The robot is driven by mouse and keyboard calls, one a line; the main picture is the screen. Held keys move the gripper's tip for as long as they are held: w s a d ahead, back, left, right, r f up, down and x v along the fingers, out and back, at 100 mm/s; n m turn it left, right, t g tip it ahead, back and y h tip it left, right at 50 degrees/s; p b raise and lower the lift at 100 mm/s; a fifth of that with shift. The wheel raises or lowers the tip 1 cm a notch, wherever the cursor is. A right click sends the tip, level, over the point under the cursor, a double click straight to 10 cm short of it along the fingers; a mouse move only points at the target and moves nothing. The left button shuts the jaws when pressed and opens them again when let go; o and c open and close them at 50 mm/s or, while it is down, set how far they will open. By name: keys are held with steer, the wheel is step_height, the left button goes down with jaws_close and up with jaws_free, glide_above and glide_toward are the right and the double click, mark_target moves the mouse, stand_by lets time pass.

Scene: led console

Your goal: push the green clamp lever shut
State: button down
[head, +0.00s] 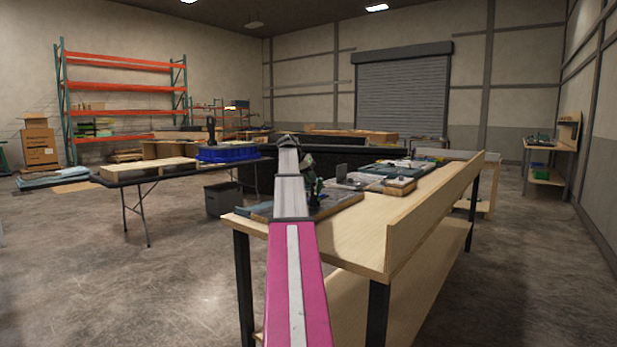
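A small dark green upright piece (310,178), which looks like the clamp lever, stands on a board at the near left of the wooden workbench (345,236). It is small, and my arm partly hides the area around it, so I cannot tell how far the lever is open. My pink and grey arm reaches forward from the bottom of the head view. My gripper (287,140) is at the arm's far end, seen from behind and very small. In the picture it lies just above and left of the green piece. Whether it touches anything, or is open, does not show.
Several boards and parts (398,183) lie along the bench, which has a raised wooden edge (435,212) on its right. A folding table (190,168) with a blue crate (227,153) stands at left, a grey bin (222,199) between.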

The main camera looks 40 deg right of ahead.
steer(key=shift+s+d+f, duration=0.2)
steer(key=shift+s+f, duration=0.05)
steer(key=shift+s, duration=0.3)
steer(key=s+d+f+m+t+y, duration=0.2)
steer(key=s+f+m+t, duration=0.1)
steer(key=s+t, duration=0.6)
steer(key=shift+d+f+m+t+y, duration=0.3)
steer(key=shift+d+f+t+y, duration=0.1)
steer(key=shift+f+t, duration=0.6)
stand_by(0.6)
steer(key=shift+r, duration=0.1)
